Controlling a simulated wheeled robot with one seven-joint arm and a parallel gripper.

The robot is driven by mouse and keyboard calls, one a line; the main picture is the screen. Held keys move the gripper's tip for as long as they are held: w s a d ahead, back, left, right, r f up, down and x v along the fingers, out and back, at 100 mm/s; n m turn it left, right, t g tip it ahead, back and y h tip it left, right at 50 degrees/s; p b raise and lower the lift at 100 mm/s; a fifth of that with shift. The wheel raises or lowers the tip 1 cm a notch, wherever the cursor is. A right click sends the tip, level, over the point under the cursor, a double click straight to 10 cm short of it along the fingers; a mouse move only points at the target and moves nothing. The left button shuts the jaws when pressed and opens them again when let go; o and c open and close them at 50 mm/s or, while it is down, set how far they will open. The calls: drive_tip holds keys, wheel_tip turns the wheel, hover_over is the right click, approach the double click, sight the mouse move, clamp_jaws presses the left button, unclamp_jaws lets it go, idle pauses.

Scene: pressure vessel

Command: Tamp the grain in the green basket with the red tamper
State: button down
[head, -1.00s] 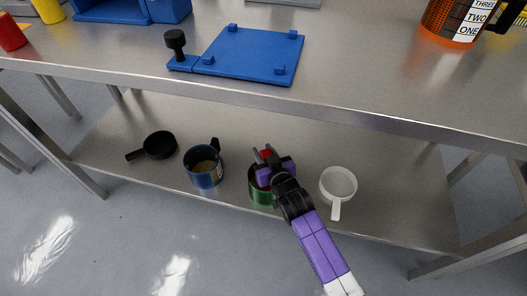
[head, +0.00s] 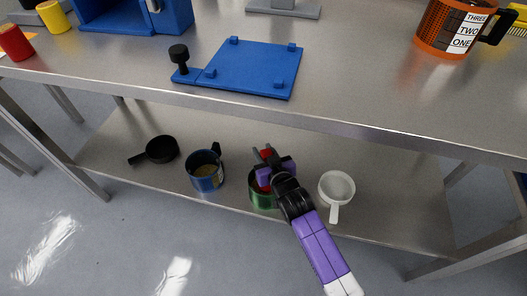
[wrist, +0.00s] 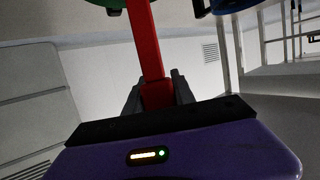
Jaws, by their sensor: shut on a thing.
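The green basket (head: 259,200) stands on the lower shelf in the head view, partly covered by my arm. My gripper (head: 263,154) is above it, shut on the red tamper (head: 266,156). In the wrist view the red tamper (wrist: 147,45) runs as a long bar from between the gripper's fingers (wrist: 158,90) toward a green edge (wrist: 105,3) at the top. The grain and the tamper's far end are hidden, so I cannot tell whether they touch.
A blue mug-like basket (head: 206,181) with grain-like contents stands left of the green one, a white cup (head: 336,187) right. A black pan (head: 161,150) lies further left. The upper tabletop (head: 350,90) overhangs the shelf and holds a blue plate (head: 250,68) and an orange basket (head: 440,45).

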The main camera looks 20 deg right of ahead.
wheel_tip(320, 180, up, 7)
drive_tip(key=p, duration=0.6)
drive_tip(key=shift+r, duration=0.15)
